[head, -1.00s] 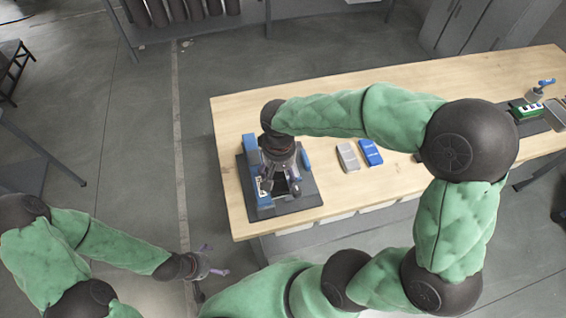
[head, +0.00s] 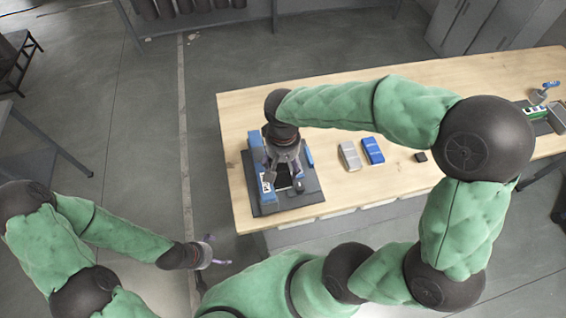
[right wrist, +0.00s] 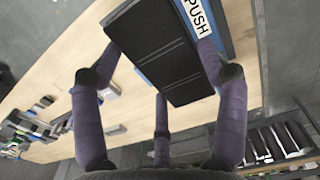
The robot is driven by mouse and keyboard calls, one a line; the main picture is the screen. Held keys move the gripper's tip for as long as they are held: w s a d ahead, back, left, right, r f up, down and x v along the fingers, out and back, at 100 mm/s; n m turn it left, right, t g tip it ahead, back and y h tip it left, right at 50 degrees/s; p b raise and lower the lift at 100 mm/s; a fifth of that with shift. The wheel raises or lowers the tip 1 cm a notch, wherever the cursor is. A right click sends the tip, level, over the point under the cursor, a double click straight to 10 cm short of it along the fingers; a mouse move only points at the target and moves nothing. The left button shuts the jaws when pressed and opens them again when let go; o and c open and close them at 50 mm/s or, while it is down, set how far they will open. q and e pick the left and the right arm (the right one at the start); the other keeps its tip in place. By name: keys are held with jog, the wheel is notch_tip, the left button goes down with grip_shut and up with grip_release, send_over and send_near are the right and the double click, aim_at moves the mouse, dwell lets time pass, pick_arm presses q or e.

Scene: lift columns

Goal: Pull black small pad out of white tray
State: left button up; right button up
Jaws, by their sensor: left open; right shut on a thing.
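My right gripper (head: 284,182) is over the blue-and-black station (head: 262,208) at the left end of the table. In the right wrist view a black pad (right wrist: 165,50) with thin lines lies between the fingers of this gripper, which is shut on it. Next to the pad is a blue part with a white "PUSH" label (right wrist: 197,17). Pale edges show under the gripper in the head view, but the white tray is mostly hidden and I cannot tell how far the pad is inside it. My left gripper (head: 216,252) is open and empty, off the table's left front.
A grey box (head: 350,156), a blue box (head: 373,151) and a small black block (head: 420,157) lie on the wooden table (head: 325,185). A green-and-white item (head: 533,111) stands at the far right. The table between the boxes and the front edge is clear.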

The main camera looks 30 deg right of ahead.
jog(key=shift+r+p, duration=1.1)
jog(key=shift+r, duration=0.5)
